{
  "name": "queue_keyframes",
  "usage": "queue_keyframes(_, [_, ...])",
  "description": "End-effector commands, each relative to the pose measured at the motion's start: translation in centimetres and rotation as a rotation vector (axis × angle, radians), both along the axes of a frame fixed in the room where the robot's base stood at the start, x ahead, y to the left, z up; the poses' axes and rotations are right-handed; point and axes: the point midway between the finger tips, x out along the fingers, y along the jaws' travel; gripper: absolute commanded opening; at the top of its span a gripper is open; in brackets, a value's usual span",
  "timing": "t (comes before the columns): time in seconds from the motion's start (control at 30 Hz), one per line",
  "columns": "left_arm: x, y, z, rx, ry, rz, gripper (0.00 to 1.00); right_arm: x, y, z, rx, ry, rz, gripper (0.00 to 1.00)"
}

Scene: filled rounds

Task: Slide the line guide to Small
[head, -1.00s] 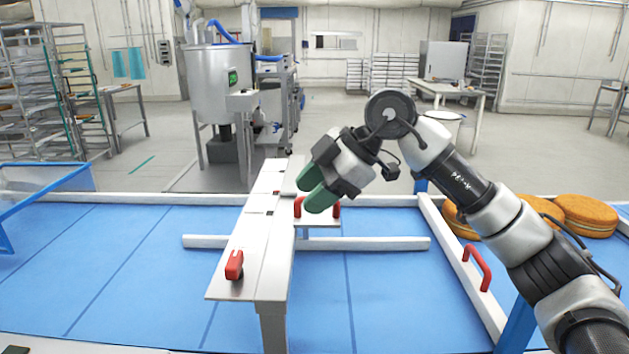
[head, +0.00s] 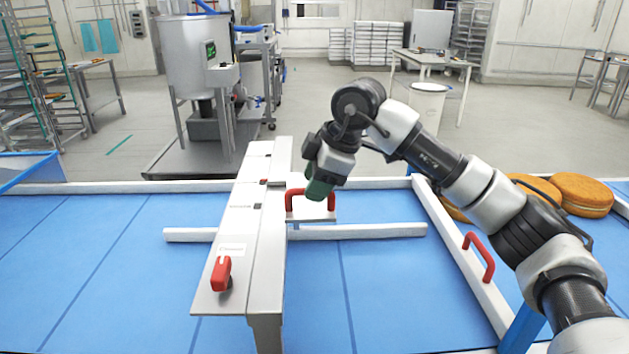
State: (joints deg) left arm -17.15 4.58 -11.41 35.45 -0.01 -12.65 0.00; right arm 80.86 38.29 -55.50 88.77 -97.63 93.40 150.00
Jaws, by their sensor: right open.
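A long pale metal panel (head: 262,215) stands over the blue belt, with small label marks along it too small to read. A red knob (head: 221,272) sits at its near end. A small plate with a red U-shaped handle (head: 291,203) juts from the panel's right side, above a white guide bar (head: 375,231) that lies across the belt. My right gripper (head: 318,189), with green fingertips, is open and points down at this red handle. It overlaps the handle's upper part, and I cannot tell whether the fingers straddle it. My left gripper is out of view.
A white side rail with another red handle (head: 482,258) runs along the right of the belt (head: 385,290). Round orange-brown cakes (head: 582,194) lie beyond it. A blue-framed chute (head: 28,170) is at the left. A steel mixing vessel (head: 195,65) stands behind.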

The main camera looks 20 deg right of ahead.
Motion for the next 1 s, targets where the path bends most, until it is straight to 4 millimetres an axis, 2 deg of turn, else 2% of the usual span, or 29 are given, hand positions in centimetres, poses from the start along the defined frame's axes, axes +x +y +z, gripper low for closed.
queue_keyframes(0.1, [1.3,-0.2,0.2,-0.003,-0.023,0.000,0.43,0.2,0.2,-0.6,0.000,0.001,0.000,0.42])
queue_keyframes(0.37, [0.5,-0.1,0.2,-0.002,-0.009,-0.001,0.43,0.2,0.3,-0.8,0.001,0.000,0.001,0.42])
queue_keyframes(0.67, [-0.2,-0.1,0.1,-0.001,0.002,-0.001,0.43,0.2,0.3,-0.7,0.001,0.000,0.001,0.00])
queue_keyframes(0.9, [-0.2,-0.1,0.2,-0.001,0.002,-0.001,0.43,0.3,0.3,-0.7,0.001,0.000,0.001,0.00])
queue_keyframes(1.0, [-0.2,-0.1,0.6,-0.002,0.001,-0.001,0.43,1.0,0.1,-0.5,0.002,0.000,0.001,0.00])
